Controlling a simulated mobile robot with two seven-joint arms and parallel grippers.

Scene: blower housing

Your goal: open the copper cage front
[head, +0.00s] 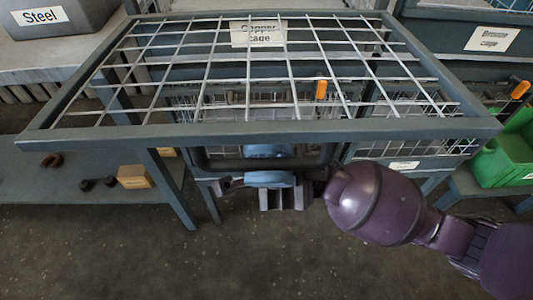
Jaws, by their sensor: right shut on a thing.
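The copper cage front (130,133) is a grey-framed wire grid panel. It is swung out and up, lying close to flat across the upper middle of the head view. The "Copper cage" label (257,33) shows behind its grid. A dark bar handle (222,163) hangs at the panel's near edge. My right gripper (270,166) is shut on this handle, and its purple arm comes in from the right. The gripper hides the middle of the handle. My left gripper is not in view.
A "Steel" bin (55,18) stands on a bench at the upper left. A low shelf holds a wooden block (135,176) and small dark parts. A green crate (508,150) is at the right, below the "Bronze cage" label (491,38). The near floor is clear.

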